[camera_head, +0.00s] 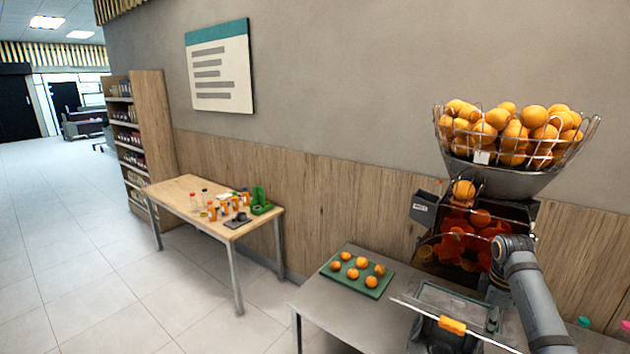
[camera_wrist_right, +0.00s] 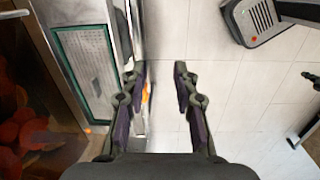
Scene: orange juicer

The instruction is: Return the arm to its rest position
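My right arm (camera_head: 530,295) rises from the lower right in the head view, in front of the orange juicer (camera_head: 490,185). Its fingers are not clearly visible there. In the right wrist view my right gripper (camera_wrist_right: 160,75) has its two fingers spread wide, with nothing between them. Pale floor tiles show between and beyond the fingers. The juicer's red front with oranges (camera_wrist_right: 20,130) is at the left of that view, and its green-edged tray (camera_wrist_right: 90,65) lies left of the fingers. My left gripper is in neither view.
A wire basket (camera_head: 515,165) full of oranges tops the juicer. A green tray (camera_head: 338,278) with several oranges sits on the metal table (camera_head: 335,310). A wooden table (camera_head: 170,193) with small goods and a shelf (camera_head: 150,125) stand farther left. The floor at left is clear.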

